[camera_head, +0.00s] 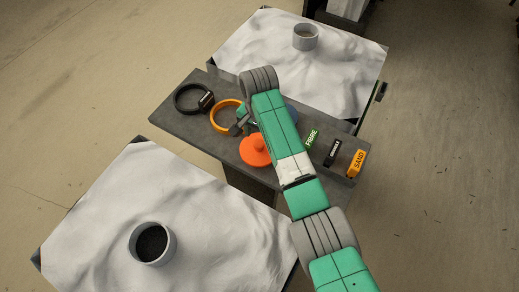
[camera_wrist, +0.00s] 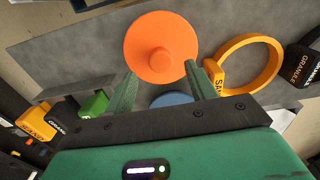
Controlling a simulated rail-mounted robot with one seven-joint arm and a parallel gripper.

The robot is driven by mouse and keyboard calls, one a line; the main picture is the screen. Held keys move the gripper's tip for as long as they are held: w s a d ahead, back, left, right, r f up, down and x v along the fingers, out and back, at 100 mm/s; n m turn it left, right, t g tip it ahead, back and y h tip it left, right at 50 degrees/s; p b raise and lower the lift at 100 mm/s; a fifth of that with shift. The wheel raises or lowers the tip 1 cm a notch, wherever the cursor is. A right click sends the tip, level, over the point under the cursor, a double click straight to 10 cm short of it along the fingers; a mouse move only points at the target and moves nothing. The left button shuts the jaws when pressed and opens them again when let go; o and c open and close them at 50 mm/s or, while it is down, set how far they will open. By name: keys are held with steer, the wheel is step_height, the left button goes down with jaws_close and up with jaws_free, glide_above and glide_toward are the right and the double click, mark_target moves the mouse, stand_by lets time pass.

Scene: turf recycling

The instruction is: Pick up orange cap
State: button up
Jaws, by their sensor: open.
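The orange cap (camera_head: 256,149) is a round disc with a small knob on top. It lies on the dark grey table (camera_head: 175,118), left of my arm in the head view. In the wrist view the orange cap (camera_wrist: 161,48) lies just beyond my fingertips, its knob roughly centred between them. My gripper (camera_wrist: 160,80) is open and empty, with one green finger at each side. In the head view my arm hides most of the gripper. I cannot tell the exact height of the fingers above the table.
An orange ring (camera_head: 226,117) and a black ring (camera_head: 193,98) lie left of my arm. A blue disc (camera_wrist: 172,100) is partly hidden by my gripper. Fibre (camera_head: 311,138), granule (camera_head: 333,152) and sand (camera_head: 356,163) labels sit at right. Cloth-covered surfaces hold a grey cup (camera_head: 305,38) and a dark-filled cup (camera_head: 152,244).

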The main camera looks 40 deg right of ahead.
mark_target(259, 143)
step_height(259, 143, down, 4)
steer(key=shift+r, duration=0.2)
jaws_close()
steer(key=shift+r, duration=0.1)
step_height(259, 143, up, 4)
steer(key=shift+s+a+f+p, duration=0.15)
steer(key=shift+f+p, duration=0.05)
steer(key=shift+p, duration=0.15)
steer(key=s+a+r+p, duration=0.1)
steer(key=s+a+p, duration=0.2)
steer(key=s+a, duration=0.4)
steer(key=s, duration=0.6)
steer(key=shift+s+p, duration=0.35)
steer(key=shift+s, duration=0.05)
steer(key=shift+a+r, duration=0.1)
